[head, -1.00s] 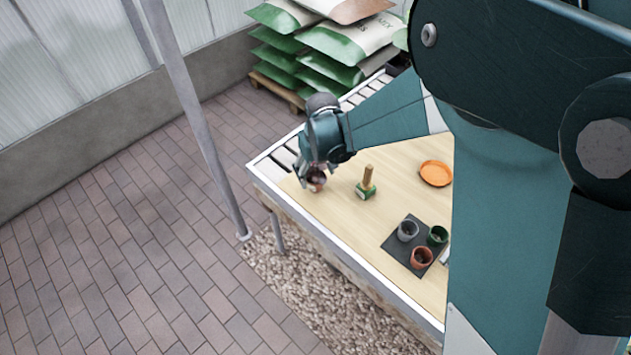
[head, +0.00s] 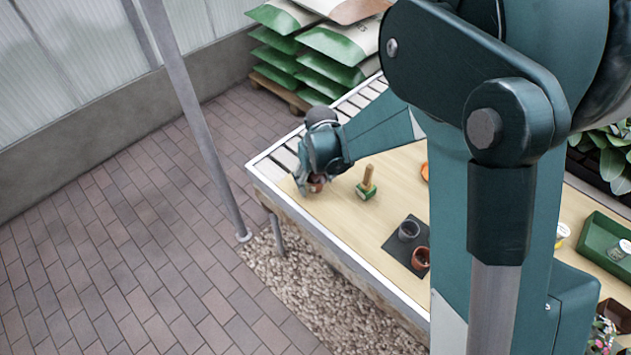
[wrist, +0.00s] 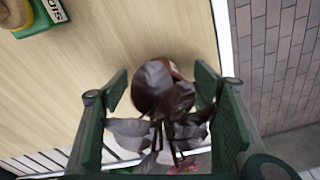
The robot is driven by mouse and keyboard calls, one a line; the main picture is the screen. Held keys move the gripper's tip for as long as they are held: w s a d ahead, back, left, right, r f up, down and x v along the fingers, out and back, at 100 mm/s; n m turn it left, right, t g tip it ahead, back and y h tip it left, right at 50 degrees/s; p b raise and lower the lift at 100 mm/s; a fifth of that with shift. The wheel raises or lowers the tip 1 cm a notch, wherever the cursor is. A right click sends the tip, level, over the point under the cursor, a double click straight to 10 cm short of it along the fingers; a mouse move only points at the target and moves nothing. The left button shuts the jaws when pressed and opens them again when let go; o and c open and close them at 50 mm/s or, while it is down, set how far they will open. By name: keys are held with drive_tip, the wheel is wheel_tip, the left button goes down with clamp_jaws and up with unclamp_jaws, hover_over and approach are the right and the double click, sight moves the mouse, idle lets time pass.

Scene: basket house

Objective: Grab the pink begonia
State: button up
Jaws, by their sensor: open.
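A plant with dark purplish leaves and a bit of pink, which looks like the pink begonia (wrist: 165,100), is in the middle of the wrist view. Its pot is mostly hidden by the leaves. In the head view, a small reddish pot (head: 316,183) shows under my gripper (head: 312,186) at the near left corner of the wooden table. In the wrist view my gripper (wrist: 162,84) is open, with one green finger on each side of the plant. I cannot tell whether the fingers touch it.
A green block with a wooden handle (head: 367,184) stands right of my gripper. A dark tray (head: 398,248) holds small pots. A green bin (head: 606,243) and flowers (head: 603,330) lie at the right. The table edge (wrist: 222,35) is close to the plant.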

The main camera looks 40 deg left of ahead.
sight(315, 176)
drive_tip(key=c, duration=1)
drive_tip(key=shift+c, duration=0.2)
drive_tip(key=shift+r+p, duration=0.9)
drive_tip(key=shift+r, duration=4.1)
